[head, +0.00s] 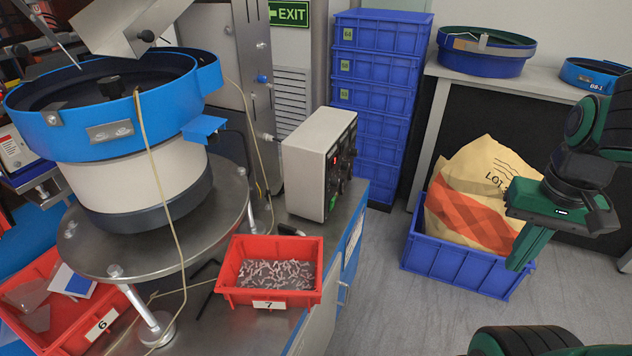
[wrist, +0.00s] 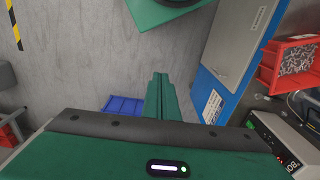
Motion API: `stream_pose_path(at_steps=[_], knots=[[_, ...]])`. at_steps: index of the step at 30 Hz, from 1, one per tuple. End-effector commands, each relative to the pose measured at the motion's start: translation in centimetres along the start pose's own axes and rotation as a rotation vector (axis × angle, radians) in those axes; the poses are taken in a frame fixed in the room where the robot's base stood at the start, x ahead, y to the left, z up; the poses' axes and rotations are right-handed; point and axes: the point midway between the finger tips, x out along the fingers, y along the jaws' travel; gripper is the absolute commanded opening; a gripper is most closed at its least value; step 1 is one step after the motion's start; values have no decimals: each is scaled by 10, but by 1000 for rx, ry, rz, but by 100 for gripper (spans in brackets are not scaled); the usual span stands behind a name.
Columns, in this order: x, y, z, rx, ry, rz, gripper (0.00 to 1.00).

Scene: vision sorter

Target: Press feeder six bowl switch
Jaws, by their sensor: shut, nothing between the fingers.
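A grey control box (head: 312,160) stands on the steel bench, beside the feeder. Its dark front panel (head: 341,165) faces right and carries knobs and a small red light; single switches are too small to tell apart. The box also shows at the lower right of the wrist view (wrist: 283,143), with a green light on its panel. The blue bowl feeder (head: 110,130) stands left of the box on a round steel plate. My gripper (head: 522,262) is at the right, well apart from the box, with its fingers shut and empty. The fingers point forward in the wrist view (wrist: 160,82).
A red bin marked 7 (head: 268,302) holds small metal parts at the bench front; a red bin marked 6 (head: 85,338) is left. A blue crate with a paper sack (head: 455,268) is on the floor behind my gripper. Blue crates (head: 375,95) are stacked behind. Grey floor between is clear.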

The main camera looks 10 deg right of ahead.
Motion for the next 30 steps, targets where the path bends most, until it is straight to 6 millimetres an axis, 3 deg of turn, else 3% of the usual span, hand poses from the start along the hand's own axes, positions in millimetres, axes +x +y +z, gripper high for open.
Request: stream_pose_path(at_steps=[5,15,24,30], knots=[[17,-26,-42,-38,78,0,0],[60,-126,-127,-108,281,-117,0],[95,-231,-163,-117,400,-318,0],[108,-280,-169,-97,436,-435,0]])
